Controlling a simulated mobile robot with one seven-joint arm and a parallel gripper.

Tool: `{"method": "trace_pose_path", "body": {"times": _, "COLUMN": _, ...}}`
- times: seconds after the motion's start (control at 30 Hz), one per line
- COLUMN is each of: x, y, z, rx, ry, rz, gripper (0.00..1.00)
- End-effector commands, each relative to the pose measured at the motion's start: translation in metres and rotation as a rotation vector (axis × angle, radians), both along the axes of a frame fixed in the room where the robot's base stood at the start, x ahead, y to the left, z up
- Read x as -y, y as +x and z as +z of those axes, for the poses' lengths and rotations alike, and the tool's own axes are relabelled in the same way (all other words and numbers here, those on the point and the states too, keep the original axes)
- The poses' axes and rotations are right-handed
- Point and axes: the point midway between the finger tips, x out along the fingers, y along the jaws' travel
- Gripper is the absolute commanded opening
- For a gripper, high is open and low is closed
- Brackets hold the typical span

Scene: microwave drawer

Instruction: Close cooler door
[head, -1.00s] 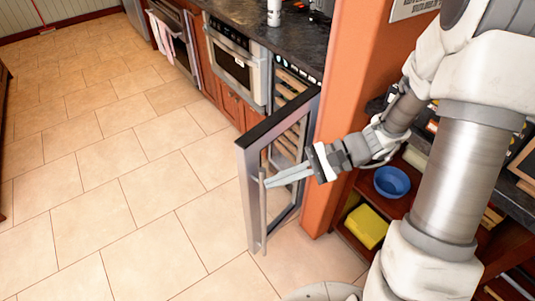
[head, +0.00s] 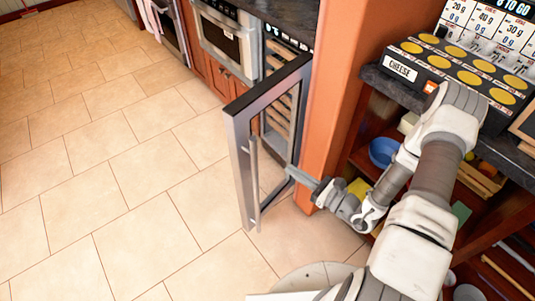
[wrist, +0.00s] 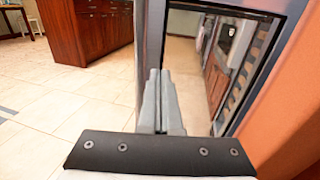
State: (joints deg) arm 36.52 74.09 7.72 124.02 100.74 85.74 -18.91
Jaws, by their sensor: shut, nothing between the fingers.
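The cooler door (head: 238,150) stands open in the head view, swung out from the cabinet front. It has a metal frame, a glass pane and a vertical bar handle (head: 254,185) near its free edge. My gripper (head: 289,170) is shut and empty, in front of the handle-side face and to the right of the handle. Whether its tips touch the door is unclear. In the wrist view, the shut fingers (wrist: 162,75) point toward the door, overlapping its frame (wrist: 151,35), with the glass (wrist: 185,60) to the right. The cooler's interior racks (head: 278,110) are partly visible.
An orange wall end (head: 325,110) stands right of the cooler. A shelf unit with a blue bowl (head: 383,152) and a yellow box is further right, below a cheese display (head: 440,75). The microwave drawer (head: 225,38) lies beyond the door. Tiled floor (head: 130,190) is open at left.

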Motion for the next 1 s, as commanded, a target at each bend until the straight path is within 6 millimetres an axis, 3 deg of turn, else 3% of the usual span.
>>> {"method": "trace_pose_path", "body": {"times": 0.17, "x": -0.016, "y": 0.014, "z": 0.000, "rx": 0.002, "ry": 0.001, "rz": 0.003, "gripper": 0.00}}
{"method": "trace_pose_path", "body": {"times": 0.63, "x": -0.085, "y": 0.078, "z": -0.001, "rx": 0.003, "ry": 0.000, "rz": 0.005, "gripper": 0.00}}
{"method": "trace_pose_path", "body": {"times": 1.0, "x": -0.102, "y": 0.095, "z": 0.001, "rx": 0.001, "ry": -0.001, "rz": 0.003, "gripper": 0.00}}
